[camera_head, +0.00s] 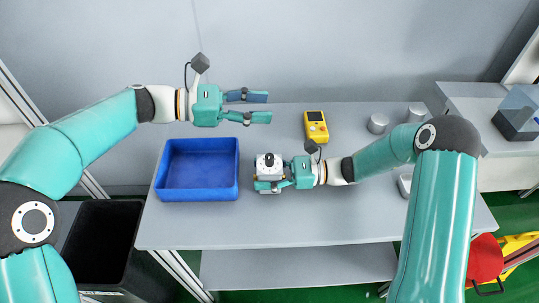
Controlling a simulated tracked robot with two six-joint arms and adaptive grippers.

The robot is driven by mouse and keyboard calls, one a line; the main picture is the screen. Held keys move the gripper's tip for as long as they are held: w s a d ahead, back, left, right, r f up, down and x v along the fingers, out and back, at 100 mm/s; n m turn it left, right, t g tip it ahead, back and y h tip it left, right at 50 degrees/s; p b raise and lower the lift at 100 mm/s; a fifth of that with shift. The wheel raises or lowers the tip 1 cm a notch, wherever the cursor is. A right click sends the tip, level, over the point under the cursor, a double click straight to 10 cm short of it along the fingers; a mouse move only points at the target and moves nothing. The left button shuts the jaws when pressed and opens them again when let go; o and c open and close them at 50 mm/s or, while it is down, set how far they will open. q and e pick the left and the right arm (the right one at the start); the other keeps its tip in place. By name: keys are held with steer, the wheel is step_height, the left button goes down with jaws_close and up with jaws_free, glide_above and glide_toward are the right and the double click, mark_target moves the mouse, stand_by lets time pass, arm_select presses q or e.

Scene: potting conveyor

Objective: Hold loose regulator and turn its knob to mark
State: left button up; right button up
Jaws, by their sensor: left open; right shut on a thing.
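The regulator (268,162) is a small white block with a dark knob on top. It is on or just above the grey table, right of the blue tray. My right gripper (268,184) comes in from the right and is shut on the regulator's near side. My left gripper (266,107) is open and empty, above and behind the regulator, with its fingers pointing right. The mark on the regulator is too small to make out.
An empty blue tray (162,190) sits at the left of the table (300,233). A yellow meter (316,127) and grey cylinders (378,123) stand at the back right. A black bin (98,245) is at the lower left. The table's front middle is clear.

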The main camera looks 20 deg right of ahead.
arm_select(q)
steer(key=s+a+f+n+t, duration=0.1)
steer(key=a+f+n+t, duration=0.2)
steer(key=a+t, duration=0.1)
steer(key=n+t+y, duration=0.3)
glide_toward(266, 158)
steer(key=x, duration=1.1)
jaws_close()
